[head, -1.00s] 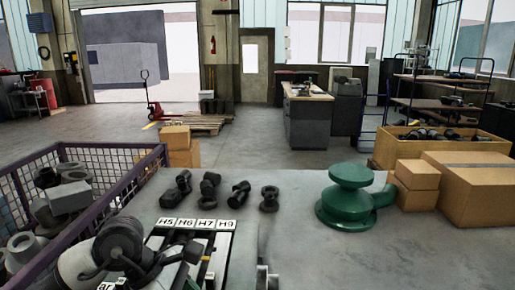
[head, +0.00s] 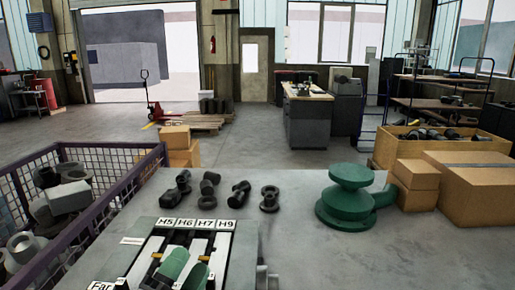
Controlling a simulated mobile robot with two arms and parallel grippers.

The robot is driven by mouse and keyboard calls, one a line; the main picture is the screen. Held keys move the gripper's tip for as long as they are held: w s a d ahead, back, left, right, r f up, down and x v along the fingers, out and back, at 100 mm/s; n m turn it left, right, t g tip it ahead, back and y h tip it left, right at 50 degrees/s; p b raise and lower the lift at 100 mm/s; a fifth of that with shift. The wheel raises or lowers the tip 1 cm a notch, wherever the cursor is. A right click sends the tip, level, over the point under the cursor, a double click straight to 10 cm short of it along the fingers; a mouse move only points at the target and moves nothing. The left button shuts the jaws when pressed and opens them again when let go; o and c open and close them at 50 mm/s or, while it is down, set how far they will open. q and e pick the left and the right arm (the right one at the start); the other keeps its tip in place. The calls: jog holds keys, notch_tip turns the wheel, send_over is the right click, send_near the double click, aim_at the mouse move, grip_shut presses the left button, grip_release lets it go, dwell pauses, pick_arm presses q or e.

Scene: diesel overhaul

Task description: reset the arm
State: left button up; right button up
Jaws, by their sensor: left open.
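The rest of the left arm is below the picture edge. My right gripper is out of view.
Several dark fittings (head: 240,195) lie on the grey table (head: 290,215) behind the fixture. A green flanged pipe part (head: 350,195) stands at the right. A mesh crate (head: 100,150) of metal parts is at the left.

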pick_arm(q)
jog(key=s+a+f+n+g+y, duration=0.1)
jog(key=a+f+n+g+y, duration=0.2)
jog(key=a+f+n+y, duration=0.25)
jog(key=s+a+f+n+g+y, duration=0.25)
jog(key=f+n+y, duration=0.25)
jog(key=f+n, duration=0.3)
jog(key=s+a+f+n+g, duration=0.1)
jog(key=s+f+n+g, duration=0.3)
jog(key=s+f+g, duration=0.9)
jog(key=s+f, duration=0.3)
jog(key=f, duration=1.1)
jog(key=s+f, duration=0.2)
jog(key=f, duration=1.2)
jog(key=s+a+f+g, duration=0.1)
jog(key=s+a+f, duration=0.1)
jog(key=s+f, duration=1.3)
jog(key=shift+s+a+f, duration=0.35)
jog(key=shift+s+a, duration=0.05)
jog(key=shift+s, duration=0.1)
